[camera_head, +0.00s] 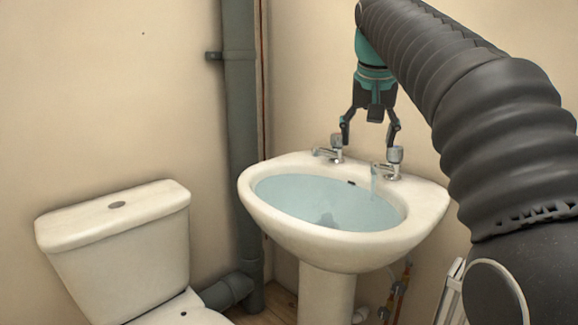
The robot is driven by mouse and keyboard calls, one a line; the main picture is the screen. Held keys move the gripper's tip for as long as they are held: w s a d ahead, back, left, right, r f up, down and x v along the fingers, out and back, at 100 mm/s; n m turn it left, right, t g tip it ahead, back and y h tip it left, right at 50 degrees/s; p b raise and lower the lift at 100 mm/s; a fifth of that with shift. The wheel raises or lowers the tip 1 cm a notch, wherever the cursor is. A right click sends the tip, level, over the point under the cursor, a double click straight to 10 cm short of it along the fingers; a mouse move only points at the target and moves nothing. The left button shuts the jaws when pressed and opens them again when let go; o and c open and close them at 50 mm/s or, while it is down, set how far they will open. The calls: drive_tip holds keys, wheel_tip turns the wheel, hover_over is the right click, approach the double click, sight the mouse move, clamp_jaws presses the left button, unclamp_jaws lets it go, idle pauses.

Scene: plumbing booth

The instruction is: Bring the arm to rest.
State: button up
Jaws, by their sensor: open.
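My gripper (370,136) hangs pointing down above the back of the white basin (270,215). Its two fingers are spread apart with nothing between them. Two chrome taps stand on the basin's back ledge: the left tap (332,152) is just below the left finger, and the right tap (392,163) is just below the right finger. I cannot tell whether a finger touches either tap. Water (374,182) runs from the right tap into the basin, which holds a pool of water (325,203). My arm reaches in from the right.
A white toilet (115,225) stands at the left. A thick grey pipe (241,110) runs up the wall behind, left of the basin. Thin pipes with fittings (398,290) show below the basin at the right. The space above the toilet is clear.

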drive_tip(key=s+f+n+t, duration=0.1)
drive_tip(key=s+f+n, duration=0.1)
drive_tip(key=s+f, duration=2.4)
wheel_tip(320, 180, down, 2)
drive_tip(key=shift+s+d+f+y, duration=0.2)
drive_tip(key=shift+s+d+y, duration=0.1)
drive_tip(key=shift+y, duration=0.1)
drive_tip(key=shift+c, duration=0.3)
